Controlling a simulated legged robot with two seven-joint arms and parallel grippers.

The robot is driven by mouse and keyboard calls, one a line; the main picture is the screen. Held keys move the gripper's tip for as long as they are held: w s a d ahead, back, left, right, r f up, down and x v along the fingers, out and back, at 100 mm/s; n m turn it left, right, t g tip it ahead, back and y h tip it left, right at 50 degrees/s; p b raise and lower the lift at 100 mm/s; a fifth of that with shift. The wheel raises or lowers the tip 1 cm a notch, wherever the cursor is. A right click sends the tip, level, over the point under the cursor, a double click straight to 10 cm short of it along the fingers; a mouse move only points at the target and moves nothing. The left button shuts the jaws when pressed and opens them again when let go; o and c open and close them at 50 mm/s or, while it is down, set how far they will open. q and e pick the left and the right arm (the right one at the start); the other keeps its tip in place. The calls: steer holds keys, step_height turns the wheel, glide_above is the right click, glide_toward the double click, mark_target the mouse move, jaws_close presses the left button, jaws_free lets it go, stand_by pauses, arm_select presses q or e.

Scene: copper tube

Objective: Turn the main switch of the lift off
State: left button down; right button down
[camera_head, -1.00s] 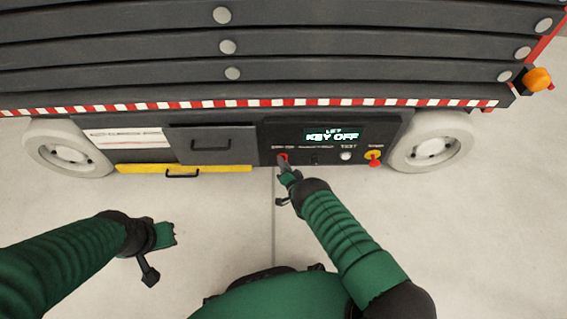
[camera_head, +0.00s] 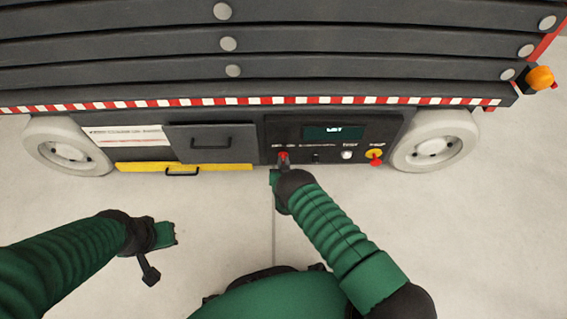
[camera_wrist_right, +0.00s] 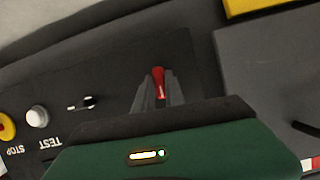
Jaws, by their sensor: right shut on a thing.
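The red main switch (camera_head: 283,155) is on the left part of the lift's dark control panel (camera_head: 386,130). In the right wrist view the red switch (camera_wrist_right: 159,82) shows between the two fingers of my right gripper (camera_wrist_right: 157,92). My right gripper (camera_head: 281,165) is shut on the switch, with its fingers on either side of it. The display (camera_head: 333,132) on the panel is lit and shows a short line of text, with nothing readable below. My left gripper (camera_head: 172,234) hangs over the floor at the left, away from the lift; its jaw opening is not clear.
Right of the switch are a small key switch (camera_head: 316,157), a white test button (camera_head: 347,155) and a red stop knob on yellow (camera_head: 375,155). White wheels (camera_head: 432,145) flank the panel. The floor is clear.

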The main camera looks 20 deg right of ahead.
steer(key=shift+s+f+n, duration=0.2)
steer(key=shift+n, duration=0.1)
stand_by(0.4)
steer(key=c, duration=1.5)
jaws_free()
steer(key=shift+o, duration=0.5)
steer(key=shift+w+r, duration=0.1)
steer(key=shift+w, duration=0.05)
steer(key=p+v, duration=0.8)
steer(key=v, duration=0.9)
steer(key=shift+a, duration=0.15)
steer(key=shift+w, duration=0.15)
